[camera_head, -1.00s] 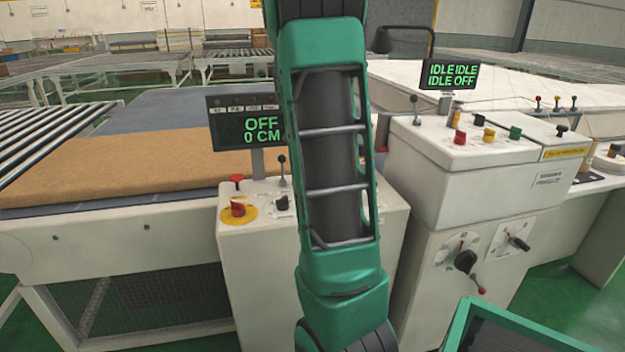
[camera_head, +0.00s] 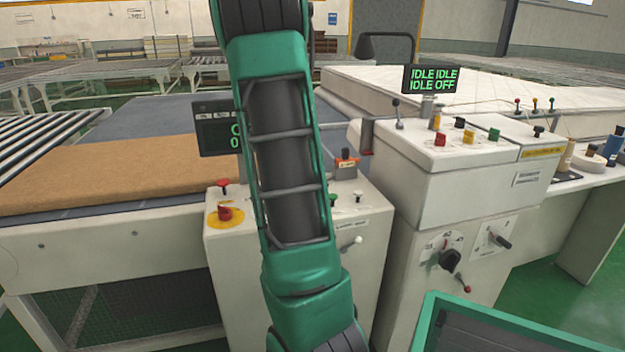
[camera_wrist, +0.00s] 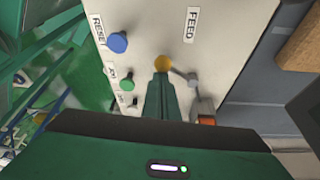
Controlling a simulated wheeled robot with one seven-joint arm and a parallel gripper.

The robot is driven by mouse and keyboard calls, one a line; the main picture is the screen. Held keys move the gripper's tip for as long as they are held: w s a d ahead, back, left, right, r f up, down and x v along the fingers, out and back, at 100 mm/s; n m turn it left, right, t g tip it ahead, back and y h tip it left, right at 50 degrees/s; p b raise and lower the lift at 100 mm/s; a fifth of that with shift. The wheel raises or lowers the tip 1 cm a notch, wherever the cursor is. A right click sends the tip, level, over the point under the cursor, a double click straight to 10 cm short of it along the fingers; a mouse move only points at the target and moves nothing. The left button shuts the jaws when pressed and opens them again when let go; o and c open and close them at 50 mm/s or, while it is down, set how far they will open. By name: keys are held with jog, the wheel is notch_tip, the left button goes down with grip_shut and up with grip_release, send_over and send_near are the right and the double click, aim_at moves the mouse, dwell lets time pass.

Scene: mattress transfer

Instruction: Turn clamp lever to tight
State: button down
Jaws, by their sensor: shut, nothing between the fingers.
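My gripper (camera_wrist: 162,82) is shut and empty in the wrist view, its fingers pointing at a pale control panel (camera_wrist: 140,20). A yellow round knob (camera_wrist: 163,63) shows just beyond the fingertips; I cannot tell whether they touch. A small grey lever (camera_wrist: 182,75) lies right of the fingers. No label reading "clamp" is legible, so I cannot tell which lever is the clamp lever. In the head view, a black-handled lever (camera_head: 497,240) and a black rotary handle (camera_head: 450,260) are on the right cabinet's front. My gripper is not visible there.
The wrist view shows a blue button (camera_wrist: 117,42), a green button (camera_wrist: 127,85) and an orange-and-grey part (camera_wrist: 206,120) close to the fingers. In the head view, a red button (camera_head: 224,214) tops the left cabinet. A brown slab (camera_head: 100,175) lies on the bed.

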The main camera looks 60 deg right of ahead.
jog(key=shift+w, duration=0.15)
jog(key=shift+w+a+r, duration=0.1)
jog(key=shift+w+r, duration=0.05)
jog(key=shift+r, duration=0.1)
jog(key=v, duration=0.9)
jog(key=shift+r, duration=0.15)
